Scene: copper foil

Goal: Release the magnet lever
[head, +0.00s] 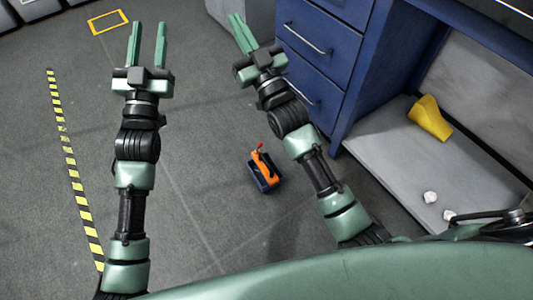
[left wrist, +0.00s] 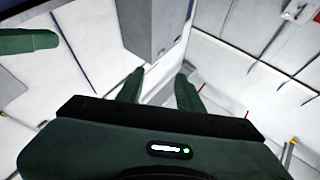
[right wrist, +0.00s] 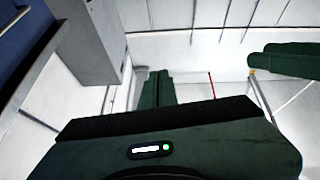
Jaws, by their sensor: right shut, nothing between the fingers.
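I cannot make out a magnet lever for certain. An orange tool (head: 264,168) with a small red part at its top sits in a dark blue tray (head: 268,187) on the floor, between my arms. My left gripper (head: 147,24) is open and empty, raised at the upper left of the head view; its parted fingers also show in the left wrist view (left wrist: 158,82). My right gripper (head: 237,18) is shut and empty, in front of the blue drawers; its fingers lie together in the right wrist view (right wrist: 157,76). Neither gripper touches anything.
A blue drawer cabinet (head: 318,62) stands right of my right gripper. A grey shelf (head: 385,150) at the right bears a yellow object (head: 430,119) and small white pieces (head: 430,197). Black-and-yellow tape (head: 70,155) marks the open floor at the left.

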